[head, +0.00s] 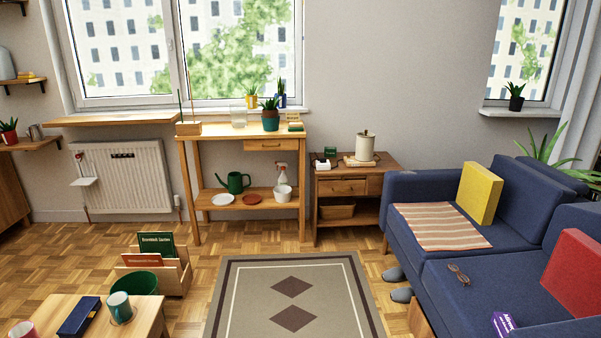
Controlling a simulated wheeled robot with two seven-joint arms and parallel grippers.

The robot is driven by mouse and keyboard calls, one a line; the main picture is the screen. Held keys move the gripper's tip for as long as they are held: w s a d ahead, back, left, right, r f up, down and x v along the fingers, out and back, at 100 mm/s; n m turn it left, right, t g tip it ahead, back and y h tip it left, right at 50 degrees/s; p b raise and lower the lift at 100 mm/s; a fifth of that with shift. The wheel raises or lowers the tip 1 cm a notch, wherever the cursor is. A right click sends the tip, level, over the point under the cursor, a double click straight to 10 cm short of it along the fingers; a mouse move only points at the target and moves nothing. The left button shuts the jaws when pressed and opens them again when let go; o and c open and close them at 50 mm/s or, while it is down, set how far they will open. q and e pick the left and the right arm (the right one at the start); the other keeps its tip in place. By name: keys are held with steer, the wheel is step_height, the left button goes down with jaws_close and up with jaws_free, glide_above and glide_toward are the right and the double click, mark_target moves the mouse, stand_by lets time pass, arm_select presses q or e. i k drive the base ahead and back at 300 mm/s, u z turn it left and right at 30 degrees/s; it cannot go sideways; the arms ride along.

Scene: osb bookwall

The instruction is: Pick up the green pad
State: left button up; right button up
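No object is clearly recognisable as a green pad at this distance. A small green item with a yellowish block by it (296,127) lies at the right end of the wooden console table's top. Another small dark green item (330,151) sits at the back left of the wooden side table, near a small white object. Both are too small to tell exactly what they are. Neither of my grippers is in view.
The console table (215,131) stands under the window, with a potted plant (270,119) on it. The side table (385,162) bears a cream canister (365,146). A blue sofa (425,190) fills the right. A low table (50,305) is front left. The rug (255,285) is clear.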

mark_target(293, 126)
steer(key=i, duration=4.45)
steer(key=u, duration=0.2)
